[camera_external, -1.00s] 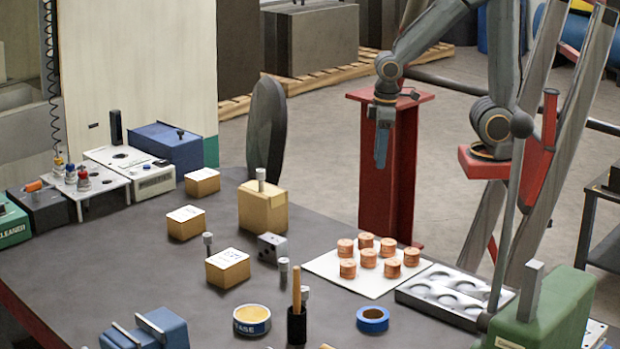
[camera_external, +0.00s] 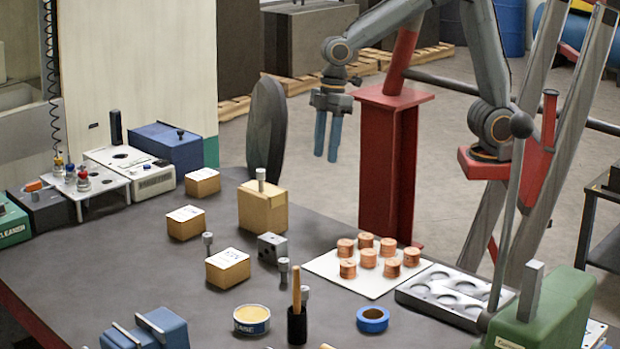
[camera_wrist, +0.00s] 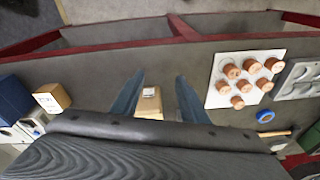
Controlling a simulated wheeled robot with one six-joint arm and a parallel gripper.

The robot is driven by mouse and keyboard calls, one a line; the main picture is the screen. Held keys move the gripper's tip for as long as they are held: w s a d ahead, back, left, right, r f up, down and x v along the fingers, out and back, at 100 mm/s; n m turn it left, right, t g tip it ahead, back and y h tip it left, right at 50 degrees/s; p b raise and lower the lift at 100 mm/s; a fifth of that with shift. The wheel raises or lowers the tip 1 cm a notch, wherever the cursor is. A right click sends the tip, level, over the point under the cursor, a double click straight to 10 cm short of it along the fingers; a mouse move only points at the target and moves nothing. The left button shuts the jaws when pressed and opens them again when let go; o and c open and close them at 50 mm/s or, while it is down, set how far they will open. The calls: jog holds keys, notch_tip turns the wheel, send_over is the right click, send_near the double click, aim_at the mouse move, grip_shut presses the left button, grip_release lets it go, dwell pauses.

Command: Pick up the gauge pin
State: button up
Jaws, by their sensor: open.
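Several small grey metal pins with wider heads stand in the external view; I cannot tell which is the gauge pin. One pin (camera_external: 261,179) stands at the top of the tall tan block (camera_external: 262,212). Another pin (camera_external: 207,243) is behind a smaller tan box. A third pin (camera_external: 283,268) stands in front of a grey drilled block (camera_external: 272,248). One more grey top shows beside the wooden-handled tool. My gripper (camera_external: 327,158) is open and empty, blue fingers down, high beyond the table's far side. In the wrist view my fingers (camera_wrist: 160,74) are apart.
Copper coils (camera_external: 368,257) sit on a white sheet right of the pins, beside a grey tray (camera_external: 455,296). Small tan boxes (camera_external: 228,268), a tape roll (camera_external: 372,319) and a tin (camera_external: 252,320) are around them. A dark oval panel (camera_external: 266,125) rises at the far edge.

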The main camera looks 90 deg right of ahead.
jog(key=w+a+f+n+y, duration=0.1)
jog(key=w+a+n, duration=0.25)
jog(key=a, duration=0.45)
jog(key=w+a+n, duration=0.2)
jog(key=w+a, duration=0.3)
jog(key=a, duration=0.4)
jog(key=n+y, duration=0.2)
jog(key=n, duration=0.3)
send_near(285, 259)
jog(key=shift+g, duration=0.3)
jog(key=x, duration=0.4)
jog(key=d+x, duration=0.1)
jog(key=x, duration=0.1)
jog(key=shift+w+a+f+p, duration=0.15)
jog(key=shift+w+f+p, duration=0.15)
jog(key=shift+f, duration=0.05)
jog(key=p+x, duration=0.2)
jog(key=x, duration=0.1)
jog(key=shift+a+f, duration=0.15)
jog(key=shift+a, duration=0.35)
jog(key=shift+w+a+f, duration=0.1)
jog(key=shift+a+f, duration=0.15)
jog(key=shift+f, duration=0.35)
jog(key=shift+c, duration=0.4)
grip_shut()
